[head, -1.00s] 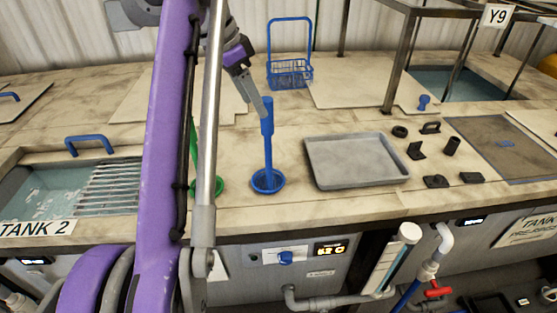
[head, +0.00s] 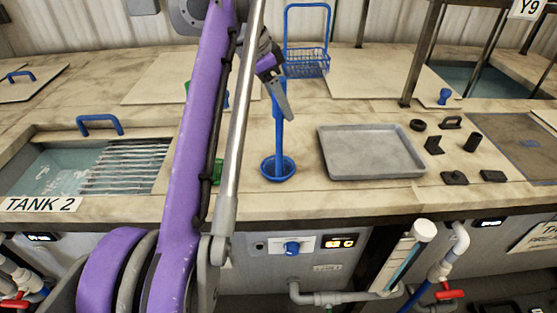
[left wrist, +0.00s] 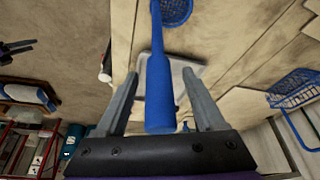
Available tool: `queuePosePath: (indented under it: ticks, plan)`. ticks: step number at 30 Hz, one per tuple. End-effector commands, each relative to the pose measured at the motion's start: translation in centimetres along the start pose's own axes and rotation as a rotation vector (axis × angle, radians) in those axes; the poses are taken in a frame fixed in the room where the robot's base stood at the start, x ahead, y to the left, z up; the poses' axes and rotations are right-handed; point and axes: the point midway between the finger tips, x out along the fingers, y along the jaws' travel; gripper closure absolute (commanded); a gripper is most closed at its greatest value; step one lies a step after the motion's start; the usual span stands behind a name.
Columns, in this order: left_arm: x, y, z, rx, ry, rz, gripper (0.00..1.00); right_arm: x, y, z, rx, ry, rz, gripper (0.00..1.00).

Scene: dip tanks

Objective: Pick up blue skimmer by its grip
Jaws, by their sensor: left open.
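The blue skimmer (head: 279,140) stands upright on the bench, its round dish (head: 278,169) at the bottom and its grip at the top. In the left wrist view its thick blue grip (left wrist: 159,95) lies between my two fingers, with visible gaps on both sides. My left gripper (head: 284,108) is open around the upper part of the grip. In the head view a grey finger covers part of the grip. The left wrist view also shows my open left gripper (left wrist: 160,75).
A grey tray (head: 371,175) lies right of the skimmer, with several small black parts beyond it. A blue basket (head: 306,64) stands behind. A green tool (head: 217,172) is mostly hidden by my left arm. Tank 2 (head: 40,205) is at left.

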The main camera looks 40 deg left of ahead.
Motion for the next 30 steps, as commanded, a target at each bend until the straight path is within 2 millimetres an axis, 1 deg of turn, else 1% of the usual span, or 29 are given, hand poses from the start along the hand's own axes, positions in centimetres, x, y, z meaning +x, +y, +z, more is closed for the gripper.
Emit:
queuePosePath:
  ticks: [1,3,9,10,14,15,17,18,20,21,22,30]
  plan:
    - [0.64,0.07,0.07,0.001,-0.001,0.001,0.29,0.22,0.00,0.27,0.000,-0.002,0.000,0.44]
    - [0.96,0.03,0.04,0.001,0.000,0.000,0.29,0.26,0.00,0.32,0.000,-0.003,0.000,0.44]
    - [0.93,0.00,-0.01,0.000,0.001,-0.001,0.29,0.20,0.00,0.25,0.000,-0.002,0.000,0.44]
    - [0.92,0.00,-0.01,0.000,0.001,-0.001,0.31,0.20,0.00,0.24,0.000,-0.002,0.000,0.44]
    - [0.92,0.00,-0.01,0.000,0.000,-0.001,0.54,0.20,0.00,0.24,0.000,-0.002,0.000,0.44]
    - [0.91,0.00,0.00,0.000,0.000,-0.001,0.62,0.20,0.00,0.24,0.000,-0.002,0.000,0.44]
    - [0.91,0.00,0.00,0.000,0.000,-0.001,0.72,0.20,0.00,0.24,0.000,-0.002,0.000,0.44]
    - [0.91,0.00,0.00,0.000,0.000,-0.001,0.80,0.20,0.00,0.25,0.000,-0.002,0.000,0.44]
    - [0.91,0.00,0.00,0.000,0.000,-0.001,0.90,0.20,0.00,0.25,0.000,-0.002,0.000,0.44]
    - [0.91,0.01,0.00,0.000,0.000,-0.001,0.98,0.20,0.00,0.25,0.000,-0.002,0.000,0.44]
    - [0.90,0.01,0.00,0.000,0.000,-0.001,1.00,0.20,0.00,0.25,0.000,-0.002,0.000,0.44]
    - [0.90,0.00,-0.01,0.000,0.001,-0.001,1.00,0.20,0.00,0.25,0.000,-0.002,0.000,0.44]
